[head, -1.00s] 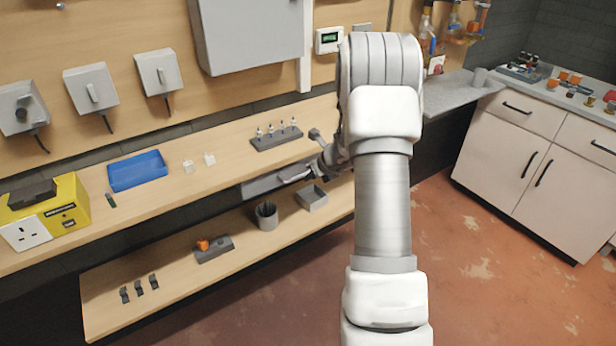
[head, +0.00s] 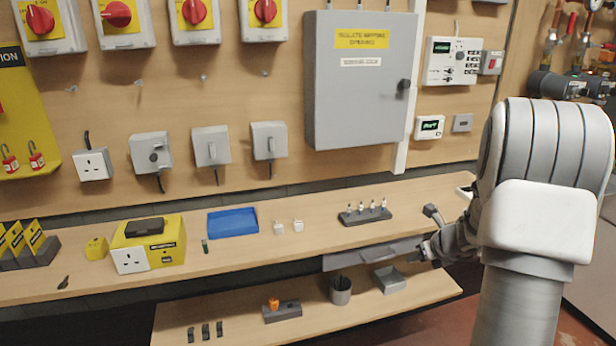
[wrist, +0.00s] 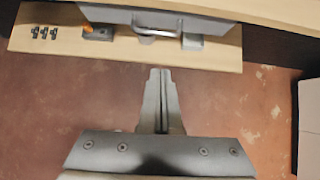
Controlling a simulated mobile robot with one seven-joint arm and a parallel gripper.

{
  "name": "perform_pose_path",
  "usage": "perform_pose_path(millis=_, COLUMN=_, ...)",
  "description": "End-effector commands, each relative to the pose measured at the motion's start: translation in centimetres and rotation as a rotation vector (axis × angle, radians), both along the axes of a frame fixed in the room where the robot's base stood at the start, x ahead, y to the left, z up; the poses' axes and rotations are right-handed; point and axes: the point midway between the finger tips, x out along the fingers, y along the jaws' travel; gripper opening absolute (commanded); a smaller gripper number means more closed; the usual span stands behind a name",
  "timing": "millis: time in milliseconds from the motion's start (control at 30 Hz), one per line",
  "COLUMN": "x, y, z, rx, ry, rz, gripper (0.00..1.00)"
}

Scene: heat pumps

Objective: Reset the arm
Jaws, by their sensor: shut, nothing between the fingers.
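My arm (head: 525,230) fills the right side of the head view, reaching forward to the front edge of the workbench. In the wrist view my gripper (wrist: 160,72) shows two grey fingers pressed together, with nothing between them. The fingers point toward the lower shelf (wrist: 222,50) and stand over the red floor, apart from the shelf in the picture. In the head view the arm's dark end is near the grey drawer (head: 365,255) under the bench top; the fingertips are hard to make out there.
The bench (head: 300,255) carries a yellow socket box (head: 170,240), a blue tray (head: 232,222) and a rack of small bottles (head: 365,214). The lower shelf holds a grey cup (head: 341,290) and an open grey box (head: 389,279). A grey cabinet (head: 350,110) hangs on the wall.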

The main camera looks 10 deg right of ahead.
Motion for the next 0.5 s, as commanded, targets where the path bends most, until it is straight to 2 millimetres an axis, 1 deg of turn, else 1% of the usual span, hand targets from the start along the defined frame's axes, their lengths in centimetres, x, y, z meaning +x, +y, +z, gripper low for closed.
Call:
perform_pose_path(millis=67, x=0.1, y=0.9, z=1.0, rx=-0.024, ry=-0.007, rz=0.048, gripper=0.00)
perform_pose_path(millis=133, x=0.0, y=2.5, z=2.5, rx=-0.067, ry=-0.017, rz=0.136, gripper=0.00)
perform_pose_path(millis=167, x=0.0, y=3.4, z=3.4, rx=-0.095, ry=-0.025, rz=0.188, gripper=0.00)
perform_pose_path(millis=267, x=-0.7, y=7.2, z=6.8, rx=-0.211, ry=-0.050, rz=0.408, gripper=0.00)
perform_pose_path(millis=300, x=-1.3, y=8.9, z=8.1, rx=-0.264, ry=-0.061, rz=0.505, gripper=0.00)
perform_pose_path(millis=367, x=-2.2, y=11.3, z=10.0, rx=-0.347, ry=-0.077, rz=0.654, gripper=0.00)
perform_pose_path(millis=400, x=-3.0, y=12.7, z=11.1, rx=-0.404, ry=-0.089, rz=0.751, gripper=0.00)
perform_pose_path(millis=467, x=-4.3, y=14.9, z=12.7, rx=-0.486, ry=-0.105, rz=0.894, gripper=0.00)
perform_pose_path(millis=500, x=-5.2, y=16.2, z=13.6, rx=-0.544, ry=-0.114, rz=0.989, gripper=0.00)
